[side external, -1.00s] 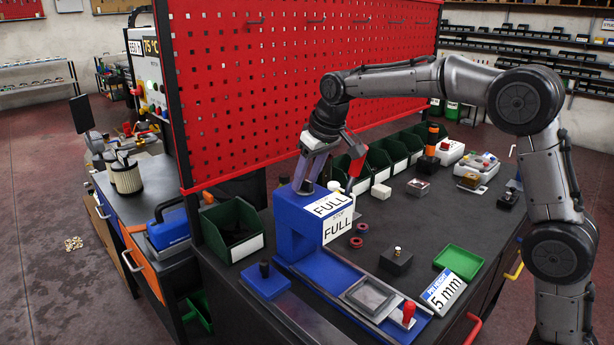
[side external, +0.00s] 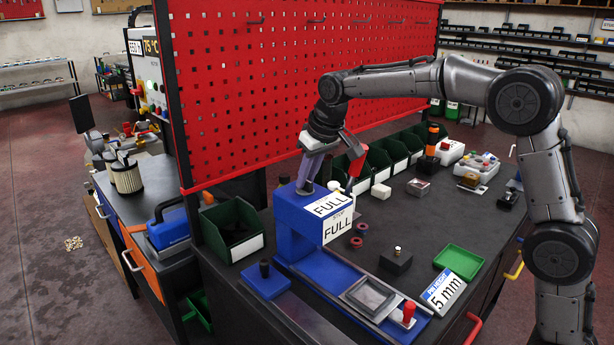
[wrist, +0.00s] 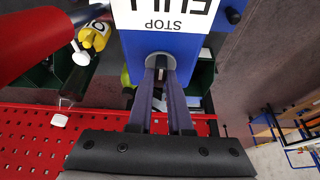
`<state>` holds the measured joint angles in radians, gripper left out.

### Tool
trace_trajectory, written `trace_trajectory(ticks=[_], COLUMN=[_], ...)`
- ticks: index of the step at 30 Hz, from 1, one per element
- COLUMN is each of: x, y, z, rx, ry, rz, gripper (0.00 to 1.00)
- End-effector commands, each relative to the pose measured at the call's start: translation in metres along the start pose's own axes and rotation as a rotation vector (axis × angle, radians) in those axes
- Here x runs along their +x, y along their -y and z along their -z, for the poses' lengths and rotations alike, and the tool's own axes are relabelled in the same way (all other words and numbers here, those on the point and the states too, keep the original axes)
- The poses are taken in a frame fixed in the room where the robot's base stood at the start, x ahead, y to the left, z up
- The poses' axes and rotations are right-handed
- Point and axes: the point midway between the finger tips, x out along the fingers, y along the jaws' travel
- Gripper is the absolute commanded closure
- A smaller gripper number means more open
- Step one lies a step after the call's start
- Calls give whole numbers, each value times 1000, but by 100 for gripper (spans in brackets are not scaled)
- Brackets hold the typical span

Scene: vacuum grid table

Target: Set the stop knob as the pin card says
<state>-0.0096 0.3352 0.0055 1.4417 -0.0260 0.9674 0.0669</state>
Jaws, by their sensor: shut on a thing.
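The blue press (side external: 297,243) stands on the dark bench, with a white label (side external: 336,217) reading FULL, STOP, FULL. The label shows upside down in the wrist view (wrist: 178,12). My gripper (side external: 306,187) points down onto the top of the press. In the wrist view, its fingers (wrist: 161,75) are shut on the stop knob (wrist: 160,58), a grey round knob with a dark centre, mostly covered by the fingers. The pin card (side external: 443,292) lies at the bench's front right and reads "PIN HEIGHT 5 mm".
A red pegboard (side external: 300,90) rises close behind my gripper. Green bins (side external: 380,165) line its foot. A green tray (side external: 459,262), a black block (side external: 396,262) and red rings (side external: 359,235) lie right of the press. A red-knobbed handle (side external: 409,312) stands in front.

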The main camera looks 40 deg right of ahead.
Motion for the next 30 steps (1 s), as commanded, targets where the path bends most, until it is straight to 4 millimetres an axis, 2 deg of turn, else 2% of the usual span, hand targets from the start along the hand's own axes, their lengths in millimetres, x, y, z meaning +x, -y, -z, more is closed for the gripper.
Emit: trace_trajectory(ticks=[8, 30], x=[-1, 0], y=[2, 5], z=[0, 3], rx=[163, 762], ry=[-1, -2], rz=[-68, -316], gripper=[100, 100])
